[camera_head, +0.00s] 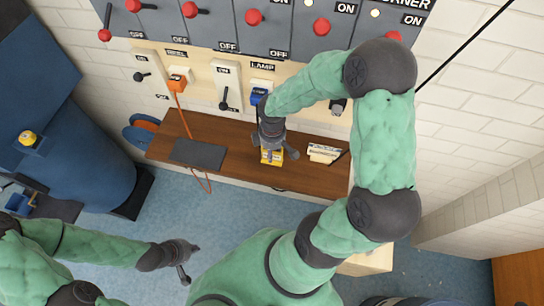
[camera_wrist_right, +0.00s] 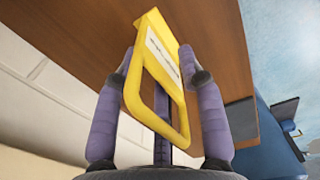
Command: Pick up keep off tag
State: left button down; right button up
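The yellow tag (camera_head: 272,157) with a white label lies at the wooden shelf top, under my right gripper in the head view. In the right wrist view the tag (camera_wrist_right: 155,78) shows its looped handle end towards my palm. Its label print is too small to read. My right gripper (camera_wrist_right: 158,52) is open, with one purple finger on each side of the tag. I cannot tell whether the fingertips touch it. My left gripper (camera_head: 196,264) is open and empty, low over the blue floor at the left.
The wooden shelf (camera_head: 226,133) also bears a dark flat panel (camera_head: 198,154) and a small whitish item (camera_head: 324,153). An orange cord (camera_head: 184,117) hangs near the panel. A wall panel of switches (camera_head: 227,85) is behind. Blue floor (camera_head: 235,208) is open in front.

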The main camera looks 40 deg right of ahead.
jog(key=shift+f, duration=0.85)
grip_shut()
jog(key=shift+r, duration=0.15)
